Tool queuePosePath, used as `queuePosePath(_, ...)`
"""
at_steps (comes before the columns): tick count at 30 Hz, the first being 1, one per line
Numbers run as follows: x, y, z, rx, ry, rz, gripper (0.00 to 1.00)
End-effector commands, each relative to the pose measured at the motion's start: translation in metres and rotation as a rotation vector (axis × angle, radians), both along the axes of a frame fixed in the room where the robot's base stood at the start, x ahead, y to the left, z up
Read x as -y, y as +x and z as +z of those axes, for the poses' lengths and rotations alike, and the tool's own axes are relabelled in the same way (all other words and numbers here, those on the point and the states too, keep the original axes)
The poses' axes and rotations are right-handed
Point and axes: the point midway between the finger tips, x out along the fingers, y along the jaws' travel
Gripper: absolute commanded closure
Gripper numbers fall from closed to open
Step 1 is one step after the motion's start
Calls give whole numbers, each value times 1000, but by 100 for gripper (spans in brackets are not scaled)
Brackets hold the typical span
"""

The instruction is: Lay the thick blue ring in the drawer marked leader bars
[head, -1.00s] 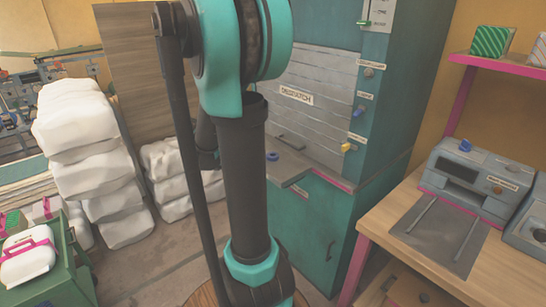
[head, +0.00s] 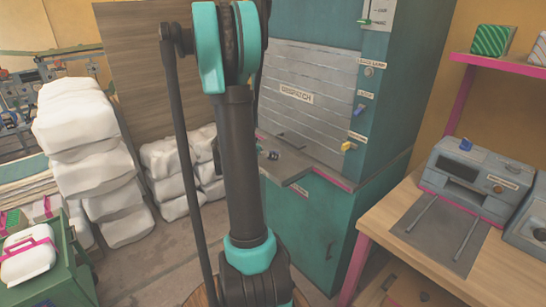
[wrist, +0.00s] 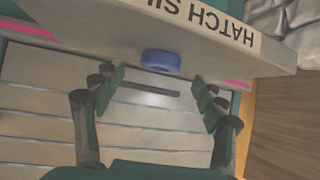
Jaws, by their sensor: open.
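The thick blue ring (wrist: 160,62) lies on the grey sill of the hatch, close to the edge that bears the hatch sill label. My gripper (wrist: 157,90) is open and empty in the wrist view, its two fingers apart on either side of the ring's line. The ring is just beyond the fingertips, not between them. In the head view my arm hides most of the gripper, and a small dark blue shape on the sill (head: 273,155) is probably the ring. I cannot make out a drawer marked leader bars in either view.
The despatch shutter (head: 300,92) rises behind the sill, with a teal cabinet (head: 305,225) below. A wooden bench (head: 400,235) with a grey machine (head: 470,175) stands at right. White sacks (head: 85,140) are stacked at left, and a green cart (head: 60,280) stands at front left.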

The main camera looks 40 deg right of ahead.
Motion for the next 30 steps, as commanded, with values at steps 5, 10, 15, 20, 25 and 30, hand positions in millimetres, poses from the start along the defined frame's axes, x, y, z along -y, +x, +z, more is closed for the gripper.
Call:
queuePosePath(5,18,5,-12,1,0,-3,29)
queuePosePath(10,22,7,-16,0,0,0,29)
queuePosePath(15,22,6,-16,0,0,0,29)
queuePosePath(20,22,6,-16,0,0,0,47)
queuePosePath(25,22,6,-16,0,0,0,68)
queuePosePath(30,22,6,-16,0,0,0,90)
